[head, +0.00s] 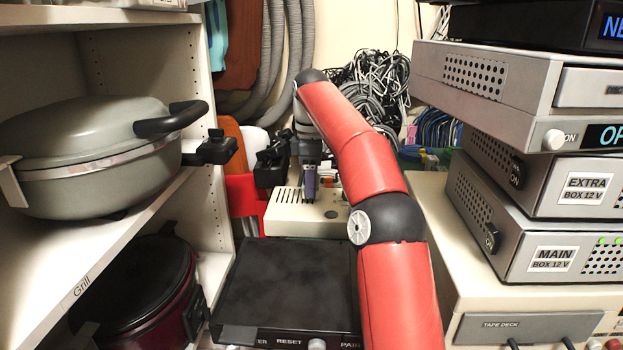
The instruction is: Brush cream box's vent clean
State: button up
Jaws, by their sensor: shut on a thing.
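The cream box (289,222) stands at the back centre, behind a black box. Its vent (286,195) is a set of dark slots in the top, at the left. My gripper (310,164) points down above the box and is shut on a small purple-grey brush (310,183). The brush's lower end is at the top of the box, just right of the slots. I cannot tell whether it touches. My red arm hides the right part of the box.
The black box (285,290) with a RESET label lies in front. A shelf with a grey pan (85,150) is at the left. Stacked grey boxes, EXTRA (585,188) and MAIN (550,255), stand at the right. Tangled black cables (375,90) hang behind my arm.

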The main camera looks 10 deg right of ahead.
jog(key=shift+f+b, duration=0.55)
jog(key=shift+f, duration=0.2)
